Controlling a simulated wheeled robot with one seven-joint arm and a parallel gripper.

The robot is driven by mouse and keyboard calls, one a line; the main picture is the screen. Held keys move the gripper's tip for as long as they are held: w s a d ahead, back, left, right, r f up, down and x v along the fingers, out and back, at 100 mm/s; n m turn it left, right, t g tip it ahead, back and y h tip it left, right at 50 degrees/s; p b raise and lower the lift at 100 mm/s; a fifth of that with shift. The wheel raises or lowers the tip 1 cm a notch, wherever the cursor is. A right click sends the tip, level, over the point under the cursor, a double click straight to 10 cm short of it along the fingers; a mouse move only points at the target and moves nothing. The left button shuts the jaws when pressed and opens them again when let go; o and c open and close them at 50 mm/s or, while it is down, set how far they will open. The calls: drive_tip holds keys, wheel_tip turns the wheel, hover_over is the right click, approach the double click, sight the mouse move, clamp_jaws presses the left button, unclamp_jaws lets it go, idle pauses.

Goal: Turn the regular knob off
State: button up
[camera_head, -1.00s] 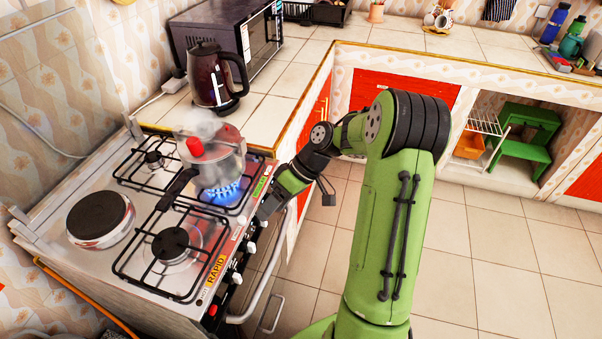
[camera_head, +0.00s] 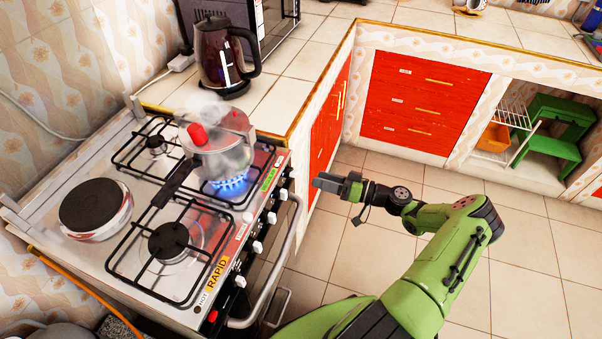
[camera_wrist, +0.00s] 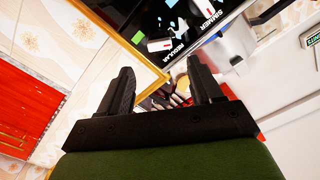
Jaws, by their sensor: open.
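The stove (camera_head: 125,255) has a row of white knobs on its front panel, and one of them is the upper knob (camera_head: 284,194). In the wrist view a white knob (camera_wrist: 159,45) sits beside the "REGULAR" label on the dark panel, ahead of my fingers. A blue flame (camera_head: 230,184) burns under the steaming pot (camera_head: 222,150) on the right burner. My gripper (camera_head: 328,182) is to the right of the stove front, apart from the knobs. Its two fingers (camera_wrist: 160,82) are spread with nothing held between them.
A curved oven handle (camera_head: 290,250) runs along the stove front below the knobs. Red drawers (camera_head: 420,100) and the tiled counter (camera_head: 285,75) with a dark kettle (camera_head: 222,60) stand behind. The tiled floor (camera_head: 530,240) on the right is clear.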

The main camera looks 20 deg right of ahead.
sight(297, 173)
drive_tip(key=x, duration=0.7)
drive_tip(key=shift+w+a+f, duration=0.1)
drive_tip(key=shift+w+a, duration=0.1)
drive_tip(key=shift+c, duration=0.2)
drive_tip(key=c, duration=1)
drive_tip(key=shift+m+b, duration=0.3)
drive_tip(key=m+b, duration=0.1)
drive_tip(key=m, duration=0.4)
drive_tip(key=shift+f, duration=0.1)
drive_tip(key=m, duration=0.5)
drive_tip(key=shift+d+m, duration=0.1)
drive_tip(key=shift+m, duration=0.2)
drive_tip(key=shift+f, duration=0.1)
